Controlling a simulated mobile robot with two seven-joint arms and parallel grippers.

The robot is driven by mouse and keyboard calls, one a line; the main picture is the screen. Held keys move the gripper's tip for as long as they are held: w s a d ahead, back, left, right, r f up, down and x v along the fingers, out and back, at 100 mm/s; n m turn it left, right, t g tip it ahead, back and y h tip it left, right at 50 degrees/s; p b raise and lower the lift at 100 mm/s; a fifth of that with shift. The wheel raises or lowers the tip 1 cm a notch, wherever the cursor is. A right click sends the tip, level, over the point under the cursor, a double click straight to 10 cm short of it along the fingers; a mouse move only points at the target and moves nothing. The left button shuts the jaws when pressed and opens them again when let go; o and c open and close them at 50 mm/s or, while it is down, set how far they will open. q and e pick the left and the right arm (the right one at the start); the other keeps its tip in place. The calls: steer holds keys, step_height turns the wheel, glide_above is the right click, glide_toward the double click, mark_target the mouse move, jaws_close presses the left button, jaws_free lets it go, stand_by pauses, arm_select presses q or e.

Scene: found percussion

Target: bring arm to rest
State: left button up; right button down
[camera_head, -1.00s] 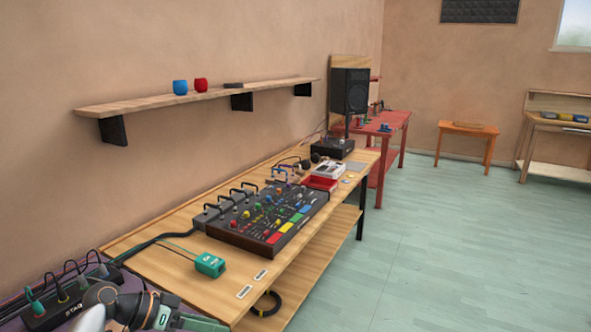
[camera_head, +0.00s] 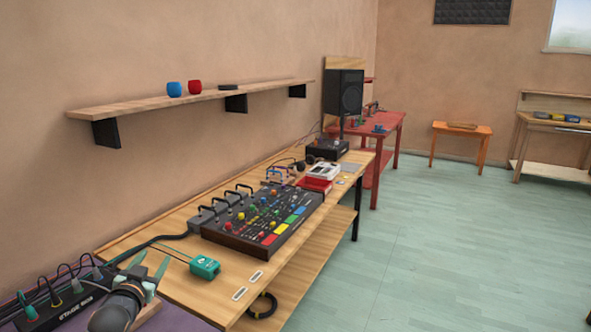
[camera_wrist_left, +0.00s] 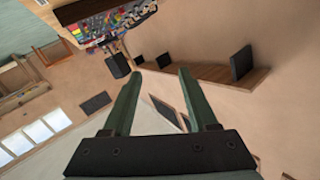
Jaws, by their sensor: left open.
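My left gripper (camera_head: 151,262) shows at the lower left of the head view, by the near end of the wooden table (camera_head: 170,277). Its two green fingers point up and away and stand apart. In the left wrist view, the open fingers (camera_wrist_left: 160,73) have nothing between them. That view is tilted, with the wall and shelf beyond the fingertips. My right gripper is in neither view.
A black stage box (camera_head: 62,310) with plugged cables lies left of my gripper. A green pedal (camera_head: 205,267) and a mixer (camera_head: 262,222) sit on the table. A wall shelf (camera_head: 190,97) holds blue and red cups. The floor at right is clear.

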arm_select(q)
steer(key=s+d+f+g+h, duration=0.15)
steer(key=s+d+f, duration=0.25)
steer(key=s+f, duration=0.4)
steer(key=s+d+f+g+h, duration=0.1)
steer(key=s+d+f+g, duration=0.1)
steer(key=s+d+f, duration=0.5)
steer(key=s+d+f+g+h, duration=0.1)
steer(key=s+d+f+g, duration=0.1)
steer(key=s+f, duration=0.8)
steer(key=s+d+f+g, duration=0.1)
steer(key=s+d+f, duration=0.1)
steer(key=s, duration=0.5)
steer(key=s+d+f+g, duration=0.1)
steer(key=s+d+f, duration=0.1)
steer(key=s, duration=0.5)
steer(key=shift+s+d, duration=0.15)
steer(key=shift+s, duration=0.15)
